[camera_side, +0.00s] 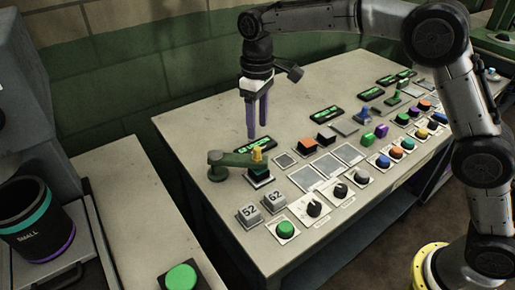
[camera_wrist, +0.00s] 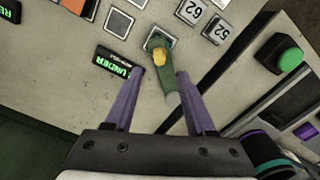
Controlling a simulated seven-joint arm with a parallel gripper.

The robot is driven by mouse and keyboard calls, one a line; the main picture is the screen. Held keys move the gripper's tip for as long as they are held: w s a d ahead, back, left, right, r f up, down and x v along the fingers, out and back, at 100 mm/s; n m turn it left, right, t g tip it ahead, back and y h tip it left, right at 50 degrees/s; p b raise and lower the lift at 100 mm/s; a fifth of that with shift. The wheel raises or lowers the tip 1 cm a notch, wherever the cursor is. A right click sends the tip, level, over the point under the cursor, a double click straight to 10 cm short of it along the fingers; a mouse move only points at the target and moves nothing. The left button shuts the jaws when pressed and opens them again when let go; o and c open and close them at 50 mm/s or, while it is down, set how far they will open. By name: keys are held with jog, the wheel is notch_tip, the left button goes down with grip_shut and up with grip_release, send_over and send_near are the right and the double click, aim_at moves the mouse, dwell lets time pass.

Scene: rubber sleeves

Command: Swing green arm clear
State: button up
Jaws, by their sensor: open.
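In the wrist view the green arm (camera_wrist: 170,82) runs between the lines of my open fingers (camera_wrist: 160,74), the yellow knob (camera_wrist: 160,57) beyond the tips.
A lit green display (camera_side: 254,145) lies just behind the knob. Tiles marked 52 (camera_side: 249,213) and 62 (camera_side: 274,201) stand in front, near a green button (camera_side: 285,229). Black dials, coloured buttons and grey plates fill the right. The console's back left is bare.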

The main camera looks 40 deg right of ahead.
aim_at(257, 148)
notch_tip(257, 148, down, 8)
jog(key=shift+f, duration=0.2)
grip_shut()
dwell(0.4)
dwell(1.1)
